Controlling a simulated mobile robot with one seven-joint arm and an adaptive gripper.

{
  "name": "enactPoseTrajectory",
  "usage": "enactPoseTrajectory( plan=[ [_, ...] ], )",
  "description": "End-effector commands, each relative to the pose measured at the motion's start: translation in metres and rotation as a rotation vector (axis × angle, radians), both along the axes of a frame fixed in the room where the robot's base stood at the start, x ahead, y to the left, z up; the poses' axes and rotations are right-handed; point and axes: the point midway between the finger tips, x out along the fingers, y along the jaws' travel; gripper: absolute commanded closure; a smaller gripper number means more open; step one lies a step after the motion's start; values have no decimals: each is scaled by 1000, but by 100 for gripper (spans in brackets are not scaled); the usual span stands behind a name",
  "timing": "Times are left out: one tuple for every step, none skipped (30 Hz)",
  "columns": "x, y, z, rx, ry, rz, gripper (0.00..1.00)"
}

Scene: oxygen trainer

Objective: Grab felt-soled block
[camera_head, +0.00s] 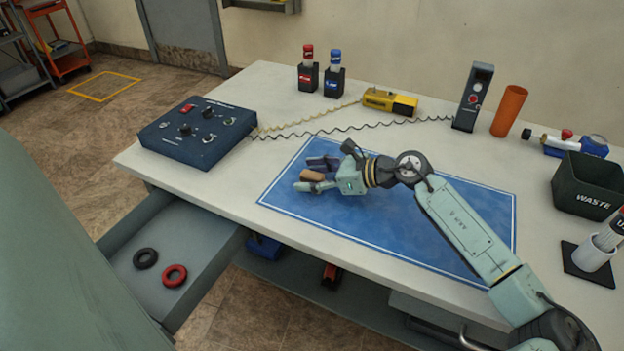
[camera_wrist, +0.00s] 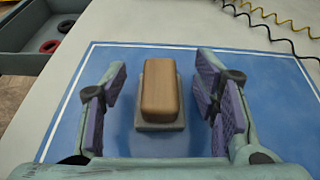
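The felt-soled block is a brown wooden block with a grey sole under it. In the wrist view the block (camera_wrist: 160,88) stands on the blue mat between my two fingers, with a gap on each side. In the head view the block (camera_head: 311,175) is partly hidden by my gripper (camera_head: 312,174). My gripper also shows in the wrist view (camera_wrist: 162,100), with its purple-padded fingers spread wide on either side of the block. It is open and holds nothing.
The blue mat (camera_head: 450,250) is otherwise clear. A blue control box (camera_head: 197,132) with coiled cords sits to the left. Behind are red and blue bottles in holders, a yellow device (camera_head: 389,102), a grey upright unit (camera_head: 472,97) and an orange cup (camera_head: 509,111). An open drawer (camera_head: 205,262) holds two rings.

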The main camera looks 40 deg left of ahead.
Motion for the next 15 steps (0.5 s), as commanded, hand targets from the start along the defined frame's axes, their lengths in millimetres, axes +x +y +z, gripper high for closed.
enactPoseTrajectory(
  plan=[
    [0, 0, 0, 0, 0, 0, 50],
    [0, 0, 0, 0, 0, 0, 52],
    [0, 0, 0, 0, 0, 0, 55],
    [0, 0, 0, 0, 0, 0, 57],
    [0, 0, 0, 0, 0, 0, 59],
    [0, 0, 0, 0, 0, 0, 62],
    [0, 0, 0, 0, 0, 0, 64],
    [0, 0, 0, 0, 0, 0, 66],
    [0, 0, 0, 0, 0, 0, 68],
    [0, 0, 0, 0, 0, 0, 70],
    [0, 0, 0, 0, 0, 0, 72],
    [0, 0, 0, 0, 0, 0, 75],
    [0, 0, 0, 0, 0, 0, 77],
    [0, 0, 0, 0, 0, 0, 79],
    [0, 0, 0, 0, 0, 0, 82]
  ],
)
